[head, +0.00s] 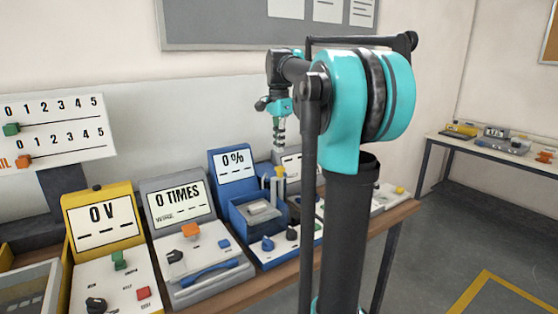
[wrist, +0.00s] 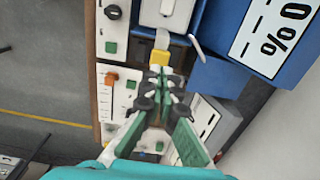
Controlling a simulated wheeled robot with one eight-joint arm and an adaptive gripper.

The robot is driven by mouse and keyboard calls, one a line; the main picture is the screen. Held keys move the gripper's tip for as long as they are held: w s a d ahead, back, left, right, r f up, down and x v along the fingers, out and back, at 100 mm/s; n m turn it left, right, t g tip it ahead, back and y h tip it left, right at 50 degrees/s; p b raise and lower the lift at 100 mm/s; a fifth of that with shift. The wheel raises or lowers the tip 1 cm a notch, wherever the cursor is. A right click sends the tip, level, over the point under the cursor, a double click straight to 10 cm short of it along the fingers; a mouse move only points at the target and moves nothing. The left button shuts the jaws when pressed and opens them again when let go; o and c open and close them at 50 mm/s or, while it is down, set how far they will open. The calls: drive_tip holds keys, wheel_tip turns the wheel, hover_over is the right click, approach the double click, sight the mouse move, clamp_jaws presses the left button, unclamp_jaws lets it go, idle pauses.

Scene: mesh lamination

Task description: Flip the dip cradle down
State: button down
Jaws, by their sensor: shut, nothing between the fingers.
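The blue station (head: 228,196) with the "0 %" display stands near the middle of the bench in the head view. A small yellow-tipped upright part (head: 280,171), which looks like the dip cradle, rises at its right side. In the wrist view a yellow block (wrist: 158,57) on a white part, likely the same cradle, lies just beyond my fingertips. My gripper (wrist: 160,76) is shut and empty, close to the yellow block; I cannot tell whether they touch.
A grey "0 TIMES" station (head: 163,191) and a yellow "0 V" station (head: 83,200) stand to the left. A panel with sliders (head: 55,130) is behind them. White control plates with knobs lie right of the blue station. A second table (head: 450,143) is at far right.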

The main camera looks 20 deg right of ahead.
hover_over(279, 177)
drive_tip(key=shift+w+d+f, duration=0.1)
drive_tip(key=shift+w+f, duration=0.15)
drive_tip(key=shift+f, duration=1.1)
drive_tip(key=shift+w+f, duration=0.2)
drive_tip(key=shift+f, duration=1.15)
drive_tip(key=shift+f, duration=0.1)
drive_tip(key=shift+f, duration=3.2)
drive_tip(key=shift+s, duration=0.1)
drive_tip(key=shift+r, duration=0.1)
drive_tip(key=shift+r, duration=0.35)
wheel_tip(279, 177, up, 13)
drive_tip(key=shift+r, duration=0.15)
